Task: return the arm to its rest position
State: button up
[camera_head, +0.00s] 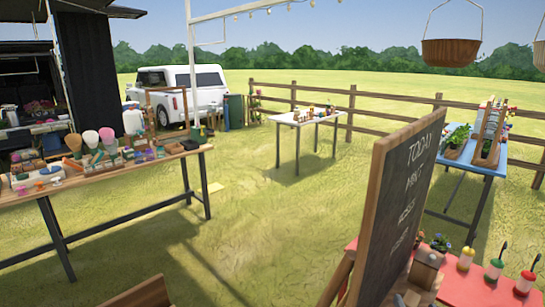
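My arm and my gripper do not show in the head camera view, so I cannot see their pose or whether the gripper holds anything. The task names no other object.
A long wooden table (95,183) full of goods stands at left. A white table (308,119) stands farther back, a blue table (478,170) at right. A chalkboard (402,205) rises close by at right, beside a red table (462,284). Open grass (270,220) lies between.

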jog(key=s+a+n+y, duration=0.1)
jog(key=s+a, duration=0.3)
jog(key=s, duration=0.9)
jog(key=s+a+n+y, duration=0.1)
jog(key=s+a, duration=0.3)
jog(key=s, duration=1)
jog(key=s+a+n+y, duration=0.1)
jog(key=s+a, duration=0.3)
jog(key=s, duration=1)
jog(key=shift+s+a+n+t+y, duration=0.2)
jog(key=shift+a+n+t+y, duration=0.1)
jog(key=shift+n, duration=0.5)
